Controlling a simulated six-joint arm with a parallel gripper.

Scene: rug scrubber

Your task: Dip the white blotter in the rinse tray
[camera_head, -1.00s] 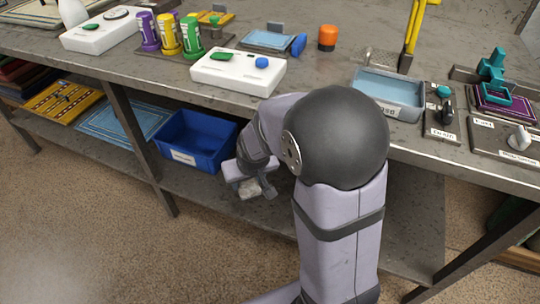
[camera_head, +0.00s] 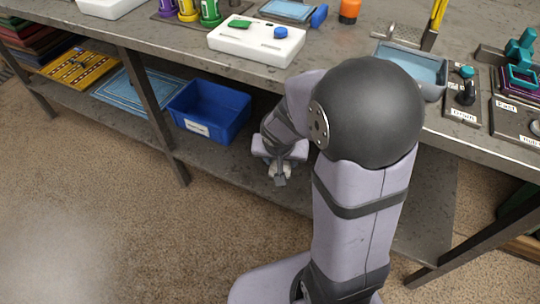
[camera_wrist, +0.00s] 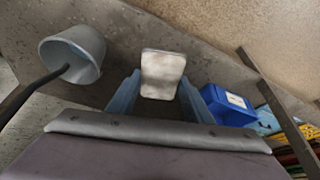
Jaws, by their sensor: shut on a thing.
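The white blotter (camera_wrist: 162,74) is a pale, block-like piece between the fingertips of my gripper (camera_wrist: 160,97) in the wrist view. My gripper is shut on it. In the head view my gripper (camera_head: 280,172) hangs below the tabletop, at the front of the lower shelf and right of the blue bin. The blotter shows there only as a small pale patch, partly hidden by my gripper. The rinse tray (camera_head: 428,92) is a grey tray of light blue liquid on the tabletop, up and right of my gripper. My arm hides its front left part.
A blue bin (camera_head: 207,112) stands on the lower shelf, left of my gripper. The table edge (camera_head: 270,92) lies above it. A white box with green and blue knobs (camera_head: 256,40) and a drain lever (camera_head: 465,92) are on the tabletop. A grey bucket (camera_wrist: 72,55) shows in the wrist view.

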